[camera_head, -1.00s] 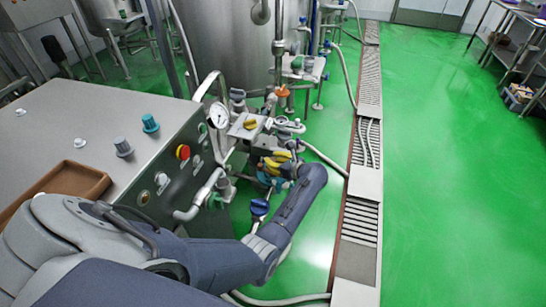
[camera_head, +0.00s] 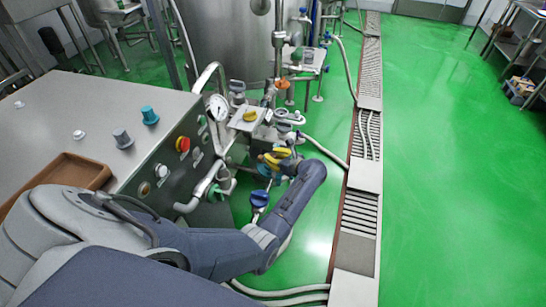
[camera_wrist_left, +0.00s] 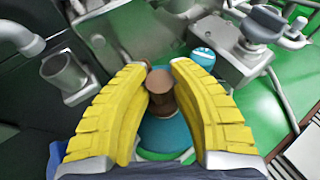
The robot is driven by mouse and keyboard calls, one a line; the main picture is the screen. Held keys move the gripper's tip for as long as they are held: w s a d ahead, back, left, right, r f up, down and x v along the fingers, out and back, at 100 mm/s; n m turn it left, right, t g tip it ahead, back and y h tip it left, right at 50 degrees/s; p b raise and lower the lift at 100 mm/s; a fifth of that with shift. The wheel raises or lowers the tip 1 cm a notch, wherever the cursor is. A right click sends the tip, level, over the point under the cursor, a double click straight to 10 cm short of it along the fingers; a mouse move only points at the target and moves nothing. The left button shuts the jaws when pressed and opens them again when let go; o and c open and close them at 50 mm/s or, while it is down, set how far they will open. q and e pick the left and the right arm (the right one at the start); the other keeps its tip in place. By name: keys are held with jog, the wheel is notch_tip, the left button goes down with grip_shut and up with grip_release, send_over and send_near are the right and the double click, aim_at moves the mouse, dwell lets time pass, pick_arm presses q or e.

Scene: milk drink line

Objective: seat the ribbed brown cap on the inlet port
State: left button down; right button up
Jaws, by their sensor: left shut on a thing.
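My left gripper (camera_head: 274,158), with yellow fingers, is among the fittings at the right end of the steel cabinet. In the left wrist view my left gripper (camera_wrist_left: 160,75) is shut on the brown cap (camera_wrist_left: 160,83), which sits between the fingertips. The cap's ribs are hard to make out. In the head view I cannot pick it out. An open-mouthed metal pipe stub (camera_wrist_left: 65,75) stands left of the fingers, apart from the cap. I cannot tell whether it is the inlet port. My right gripper is not in view.
The steel cabinet (camera_head: 90,105) carries knobs and a brown tray (camera_head: 104,178). A pressure gauge (camera_head: 217,107), pipes and a blue-handled valve (camera_head: 259,199) crowd around my left gripper. A drain channel (camera_head: 361,205) runs to the right, with clear green floor beyond.

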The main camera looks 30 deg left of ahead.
pick_arm(q)
jog(key=shift+f, duration=0.55)
jog(key=shift+s+f, duration=0.25)
jog(key=shift+f, duration=0.2)
jog(key=c, duration=1.1)
grip_release()
jog(key=shift+d, duration=0.15)
jog(key=v, duration=0.4)
jog(key=shift+w+d, duration=0.1)
jog(key=shift+w, duration=0.05)
jog(key=shift+r+v, duration=0.2)
jog(key=shift+v, duration=0.85)
jog(key=shift+r+v, duration=0.2)
jog(key=shift+v, duration=0.8)
jog(key=shift+w+r, duration=0.1)
jog(key=shift+w, duration=0.05)
